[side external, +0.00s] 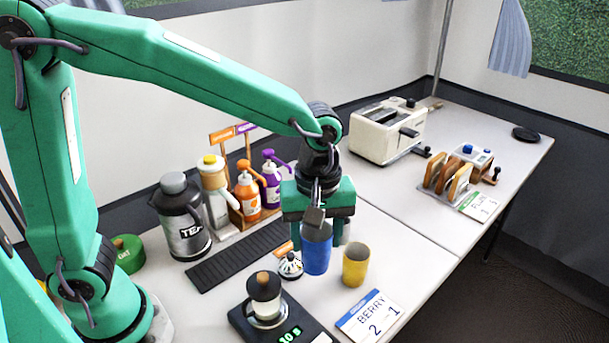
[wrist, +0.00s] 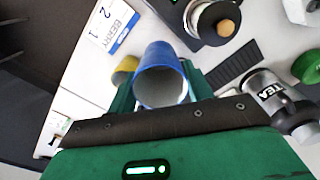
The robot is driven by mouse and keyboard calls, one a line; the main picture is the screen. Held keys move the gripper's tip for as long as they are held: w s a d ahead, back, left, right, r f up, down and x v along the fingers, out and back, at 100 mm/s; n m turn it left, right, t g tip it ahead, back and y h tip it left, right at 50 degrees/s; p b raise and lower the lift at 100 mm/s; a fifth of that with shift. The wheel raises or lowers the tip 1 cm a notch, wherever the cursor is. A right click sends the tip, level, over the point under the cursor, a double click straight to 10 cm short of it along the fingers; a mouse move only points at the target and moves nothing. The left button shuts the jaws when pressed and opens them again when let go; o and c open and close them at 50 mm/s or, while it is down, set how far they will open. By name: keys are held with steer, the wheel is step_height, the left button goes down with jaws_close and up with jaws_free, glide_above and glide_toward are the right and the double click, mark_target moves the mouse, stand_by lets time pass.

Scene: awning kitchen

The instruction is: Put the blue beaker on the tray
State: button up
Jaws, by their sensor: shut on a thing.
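The blue beaker (side external: 316,258) is upright between the fingers of my gripper (side external: 316,236), which is shut on it. In the wrist view, the beaker (wrist: 157,60) shows its open, pale inside, with a green finger on either side. I cannot tell whether its base touches the table. A long black ribbed strip, which looks like the tray (side external: 235,258), lies flat to the left of the beaker in the side view. It also shows in the wrist view (wrist: 236,64), right of the beaker. Its visible surface is empty.
A yellow cup (side external: 355,265) stands close right of the beaker. A small white-and-black item (side external: 290,266) sits close left. A glass pot on a scale (side external: 264,305) and a BERRY card (side external: 370,316) are in front. A TEA jug (side external: 181,222) and pump bottles (side external: 248,194) stand behind the strip.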

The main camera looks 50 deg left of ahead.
steer(key=w+a+r+m, duration=0.1)
steer(key=w+a+m, duration=0.3)
steer(key=a, duration=0.4)
steer(key=w+a+r+m, duration=0.1)
steer(key=w+a+m, duration=0.2)
steer(key=a+m, duration=0.4)
steer(key=shift+w+a, duration=0.4)
steer(key=shift+a, duration=0.55)
steer(key=w+d+f, duration=0.1)
steer(key=w+f, duration=0.1)
steer(key=w, duration=0.5)
steer(key=w+d+f, duration=0.1)
steer(key=w+f, duration=0.1)
steer(key=w, duration=0.5)
steer(key=shift+w, duration=0.3)
steer(key=shift+f, duration=5)
